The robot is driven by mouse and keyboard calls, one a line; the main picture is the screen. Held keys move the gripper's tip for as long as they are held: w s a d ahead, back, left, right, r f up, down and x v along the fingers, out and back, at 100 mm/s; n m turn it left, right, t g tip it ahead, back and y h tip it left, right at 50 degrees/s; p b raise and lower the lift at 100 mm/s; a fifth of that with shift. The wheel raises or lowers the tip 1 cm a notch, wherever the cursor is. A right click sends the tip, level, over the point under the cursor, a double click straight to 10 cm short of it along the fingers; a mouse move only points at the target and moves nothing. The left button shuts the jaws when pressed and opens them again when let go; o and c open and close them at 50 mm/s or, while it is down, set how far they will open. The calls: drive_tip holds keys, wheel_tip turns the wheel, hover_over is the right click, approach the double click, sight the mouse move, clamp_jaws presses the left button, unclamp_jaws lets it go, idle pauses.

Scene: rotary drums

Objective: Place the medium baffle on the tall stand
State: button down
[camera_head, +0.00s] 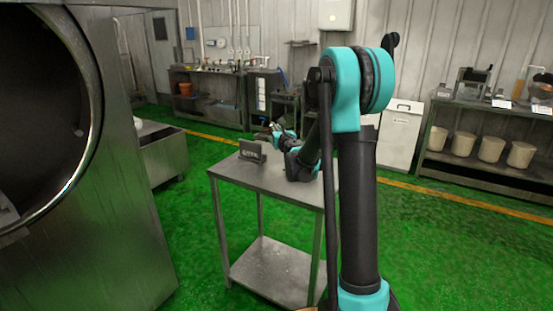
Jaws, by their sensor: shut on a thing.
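A steel stand with a lower shelf (222,176) is in the middle of the view; it looks like the tall stand. A small dark grey plate-like piece (250,152), which looks like the baffle, is upright at the left part of its top. My gripper (274,129) is small in view, just behind and to the right of this piece, above the stand top. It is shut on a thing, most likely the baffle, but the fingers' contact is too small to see. I cannot tell whether the piece rests on the top or hangs slightly above it.
A large steel drum housing with a round dark opening (38,110) fills the left. A lower steel table (163,156) is behind it. A shelf (478,110) with several pale buckets is at the right, and a workbench (208,105) at the back. Green floor is clear around the stand.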

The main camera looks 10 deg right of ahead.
wheel_tip(320, 180, down, 13)
idle(0.6)
drive_tip(key=shift+f, duration=0.1)
drive_tip(key=c, duration=1.5)
unclamp_jaws()
